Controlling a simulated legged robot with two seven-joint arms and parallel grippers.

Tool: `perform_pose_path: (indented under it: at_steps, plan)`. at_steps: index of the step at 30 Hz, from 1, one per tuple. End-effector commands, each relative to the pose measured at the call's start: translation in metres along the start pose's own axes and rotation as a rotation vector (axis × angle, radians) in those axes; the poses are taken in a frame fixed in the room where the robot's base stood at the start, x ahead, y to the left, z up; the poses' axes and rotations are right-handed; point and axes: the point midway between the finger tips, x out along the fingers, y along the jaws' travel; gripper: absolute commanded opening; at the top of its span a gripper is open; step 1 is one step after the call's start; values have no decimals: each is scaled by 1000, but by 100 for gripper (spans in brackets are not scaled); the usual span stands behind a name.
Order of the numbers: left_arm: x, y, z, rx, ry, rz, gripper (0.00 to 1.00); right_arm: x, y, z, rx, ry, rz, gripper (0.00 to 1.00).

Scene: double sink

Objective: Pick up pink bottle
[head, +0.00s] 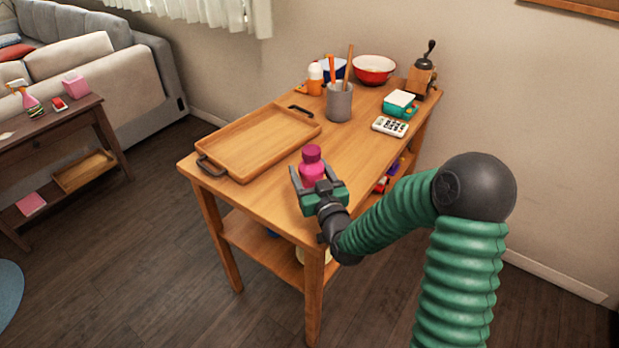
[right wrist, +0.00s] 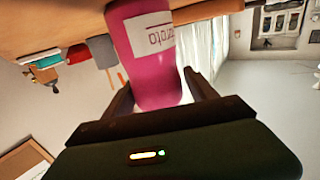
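The pink bottle (head: 312,167) stands upright near the front edge of the wooden table, with a darker magenta cap. My right gripper (head: 313,172) is at the bottle, with one finger on each side of it. In the right wrist view, which is upside down, the bottle (right wrist: 150,60) with its white label lies between the two dark fingers. The fingers are spread, and a gap shows on the right side of the bottle. The bottle's lower part is hidden by my gripper in the head view. My left gripper is not in view.
A wooden tray (head: 227,166) with black handles lies left of the bottle. Behind are a grey utensil cup (head: 339,106), a calculator (head: 390,126), a red bowl (head: 374,70) and a coffee grinder (head: 421,78). The tabletop (head: 352,155) right of the bottle is clear.

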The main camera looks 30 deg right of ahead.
Motion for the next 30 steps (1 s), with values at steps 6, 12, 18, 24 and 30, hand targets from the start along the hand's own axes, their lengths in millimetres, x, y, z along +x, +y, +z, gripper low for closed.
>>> perform_pose_path:
  at_steps: [6,12,18,24,30]
  plan:
    - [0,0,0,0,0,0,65,0,2,0,2,0,0,36]
    - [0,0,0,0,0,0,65,0,2,0,2,1,1,17]
    - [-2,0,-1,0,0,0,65,0,1,-2,2,0,0,17]
    - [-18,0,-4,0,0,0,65,0,1,-22,1,2,-1,17]
    - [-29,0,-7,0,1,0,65,-8,-6,-38,2,1,-4,17]
